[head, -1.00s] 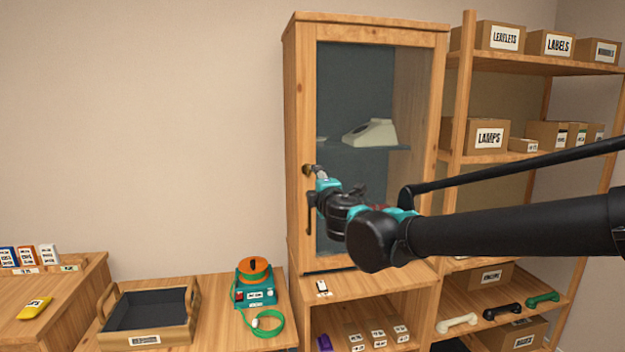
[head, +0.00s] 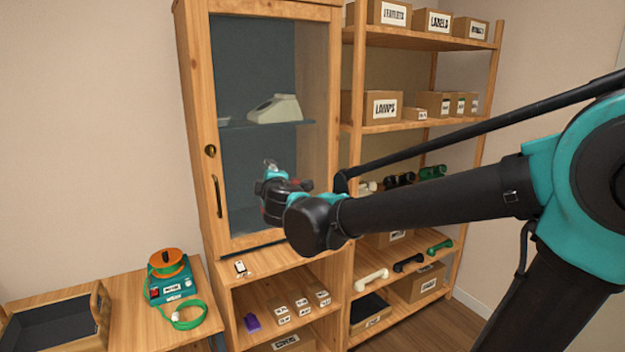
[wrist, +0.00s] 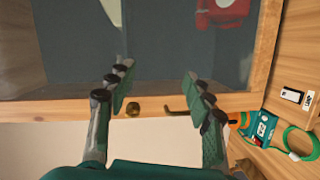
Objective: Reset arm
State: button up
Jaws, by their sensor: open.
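My gripper (head: 270,165) is in front of the glass door of a wooden cabinet in the head view. In the wrist view my gripper (wrist: 158,92) has its two fingers wide apart with nothing between them. The cabinet door (head: 268,120) looks shut. Its round brass knob (head: 210,151) and dark bar handle (head: 217,196) are to the left of my gripper, apart from it. The knob (wrist: 133,110) and handle (wrist: 178,108) also show beyond the fingers in the wrist view. A pale phone (head: 275,108) stands on a shelf behind the glass.
Open shelving with labelled boxes (head: 383,108) and handsets (head: 371,279) stands right of the cabinet. A teal and orange device (head: 169,277) with a green cord sits on the lower table, beside a dark-lined tray (head: 103,310). The floor at lower right is partly clear.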

jog(key=s+d+f+m+g+h, duration=0.2)
jog(key=d+f+m+h, duration=0.15)
jog(key=d+f, duration=0.5)
jog(key=s+d+f+m+g+h, duration=0.15)
jog(key=d+f+m, duration=0.35)
jog(key=d, duration=0.6)
jog(key=s+d+f+m+g+h, duration=0.2)
jog(key=d+f+m+g+h, duration=0.15)
jog(key=d+f, duration=0.45)
jog(key=s+d+f+m+g+y, duration=0.1)
jog(key=s+d+f+m+g, duration=0.1)
jog(key=s+f, duration=0.4)
jog(key=s+d+f+m+g+y, duration=0.2)
jog(key=s+d+f+m, duration=0.2)
jog(key=s, duration=0.6)
notch_tip(320, 180, down, 2)
jog(key=shift+s+d+f+m+g, duration=0.1)
jog(key=shift+s+d+m+g, duration=0.25)
jog(key=shift+m, duration=0.35)
jog(key=shift+w+a, duration=0.1)
